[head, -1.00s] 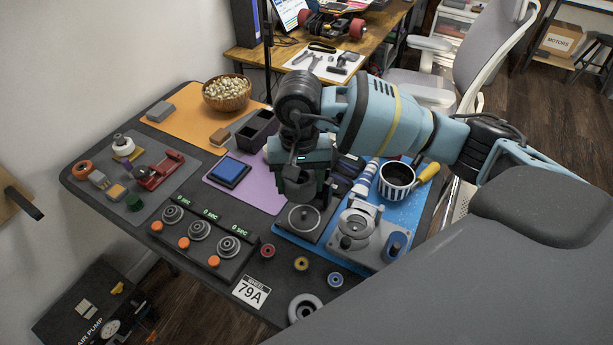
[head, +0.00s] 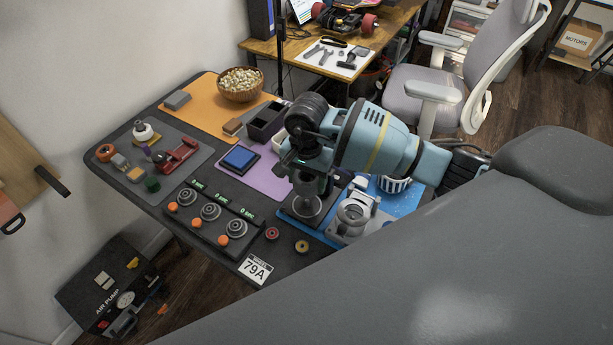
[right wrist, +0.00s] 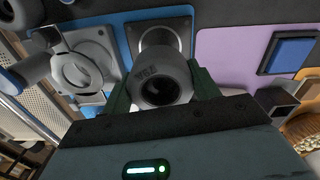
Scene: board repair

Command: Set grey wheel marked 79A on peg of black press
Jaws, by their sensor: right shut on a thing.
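My right gripper (head: 311,184) is shut on the grey wheel (right wrist: 165,82), whose marking reads 79A upside down in the right wrist view. In the head view the wheel is dark and mostly hidden by the gripper. The black press (head: 288,214) lies below, a dark base with a round light-grey plate; it also shows in the right wrist view (right wrist: 184,27), beyond the wheel. The wheel overlaps the plate in both views. I cannot see the peg or tell whether the wheel touches the press. My left gripper is not in view.
A grey clamp-like device (head: 353,217) stands on the blue mat (head: 405,202) just right of the press. A timer strip with knobs (head: 211,212), small red and yellow wheels and a 79A card (head: 256,270) lie to the left and front. A purple mat (head: 270,184) is behind left.

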